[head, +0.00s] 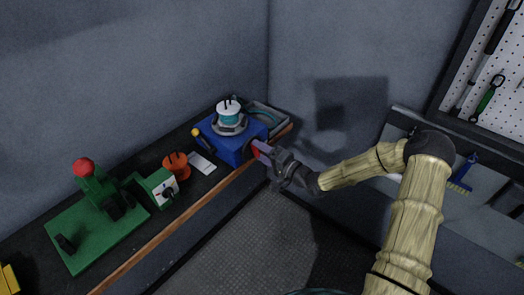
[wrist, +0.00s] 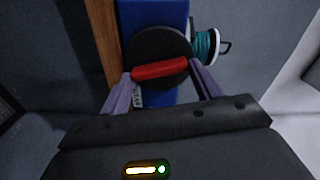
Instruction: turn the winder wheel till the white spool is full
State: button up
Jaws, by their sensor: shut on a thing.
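The blue winder (head: 222,146) stands on the dark bench near its right end. On top is the white spool (head: 229,117) with teal wire wound on it; its white flange and wire also show in the wrist view (wrist: 205,46). How full it is, I cannot tell exactly. The winder wheel (wrist: 158,43) is a dark disc on the winder's side with a red bar handle (wrist: 165,69) across it, slightly tilted. My gripper (wrist: 160,72) is shut on the red bar, one finger at each end. In the head view my gripper (head: 265,152) partly hides the wheel.
A grey tray (head: 270,117) lies behind the winder. To the left are a white card (head: 202,164), an orange spool (head: 176,164) and a green machine (head: 97,190) with a red knob. A wooden edge (head: 190,209) runs along the bench front. Tools hang at right.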

jog(key=shift+d+f+m, duration=0.1)
jog(key=shift+f+m, duration=0.05)
jog(key=shift+m, duration=1.15)
jog(key=o, duration=1)
jog(key=b+v, duration=0.2)
jog(key=v, duration=1.5)
jog(key=shift+s+d, duration=0.1)
jog(key=shift+s, duration=0.05)
